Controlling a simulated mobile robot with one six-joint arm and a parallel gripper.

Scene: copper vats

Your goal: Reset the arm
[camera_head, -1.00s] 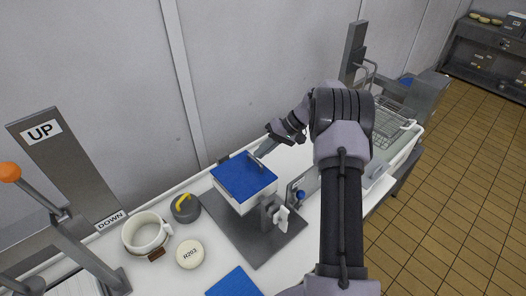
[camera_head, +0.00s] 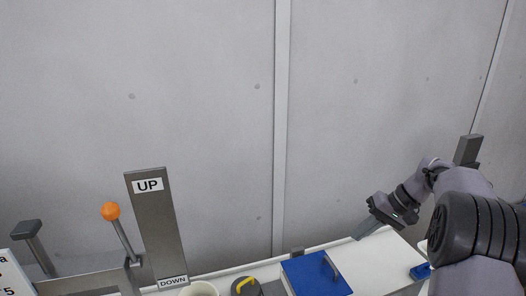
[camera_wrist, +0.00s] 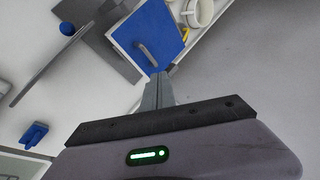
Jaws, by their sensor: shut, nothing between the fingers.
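My gripper (camera_head: 366,229) is shut and empty, at the right of the head view, above the worktop and to the right of a box with a blue lid (camera_head: 314,274). In the wrist view my gripper's fingertips (camera_wrist: 159,76) are together. Just beyond them in that picture is the blue lid (camera_wrist: 137,36) with its grey handle. I cannot tell how far above the worktop the fingers are. My arm reaches in from the right edge of the head view.
A lever with an orange knob (camera_head: 111,211) stands by an UP/DOWN plate (camera_head: 157,230) at left. A white mug (camera_head: 203,289) and a dark round weight with a yellow handle (camera_head: 245,287) sit left of the box. A small blue part (camera_head: 420,271) lies at right. The wall rises behind.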

